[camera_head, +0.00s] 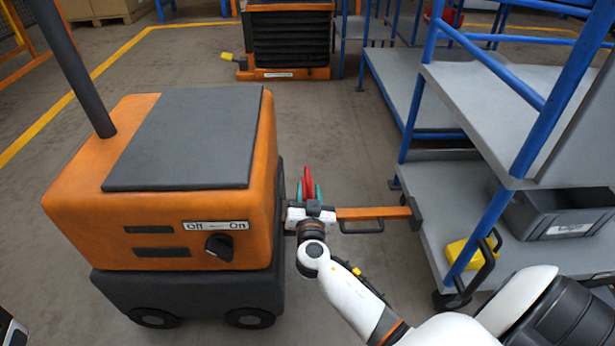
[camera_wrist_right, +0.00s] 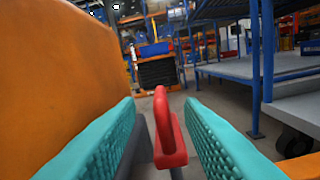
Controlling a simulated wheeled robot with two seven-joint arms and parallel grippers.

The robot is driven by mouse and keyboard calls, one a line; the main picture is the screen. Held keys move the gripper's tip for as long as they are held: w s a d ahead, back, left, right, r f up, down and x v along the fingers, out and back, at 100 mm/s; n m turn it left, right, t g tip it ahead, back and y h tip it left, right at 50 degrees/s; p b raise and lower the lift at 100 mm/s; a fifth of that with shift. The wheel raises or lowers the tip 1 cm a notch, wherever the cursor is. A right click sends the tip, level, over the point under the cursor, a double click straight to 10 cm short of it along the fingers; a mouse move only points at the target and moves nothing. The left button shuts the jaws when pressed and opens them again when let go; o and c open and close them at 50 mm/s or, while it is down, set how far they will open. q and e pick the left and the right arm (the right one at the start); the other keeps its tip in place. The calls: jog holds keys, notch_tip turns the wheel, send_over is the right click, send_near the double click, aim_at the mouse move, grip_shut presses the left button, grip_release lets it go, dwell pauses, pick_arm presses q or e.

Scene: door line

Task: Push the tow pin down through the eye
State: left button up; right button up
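The red tow pin (camera_head: 308,180) stands upright beside the orange tug (camera_head: 262,200), at the near end of the orange tow bar (camera_head: 372,213). My right gripper (camera_head: 309,190) is around the pin's handle. In the right wrist view, the pin's red loop handle (camera_wrist_right: 166,128) stands between the teal fingers (camera_wrist_right: 163,130), with a visible gap on each side, so the gripper is open. The eye and the lower pin are hidden behind my gripper and arm.
A blue-framed shelf cart (camera_head: 447,215) stands at the right, with a grey bin (camera_head: 545,222) and a yellow object (camera_head: 463,253) on its lower deck. The tug's Off/On knob (camera_head: 219,246) faces me. Clear floor (camera_head: 330,125) lies behind the bar.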

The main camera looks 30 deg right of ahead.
aim_at(307, 168)
jog(key=b+x, duration=0.1)
jog(key=x, duration=0.6)
jog(key=shift+w+d, duration=0.15)
grip_shut()
jog(key=shift+f, duration=0.1)
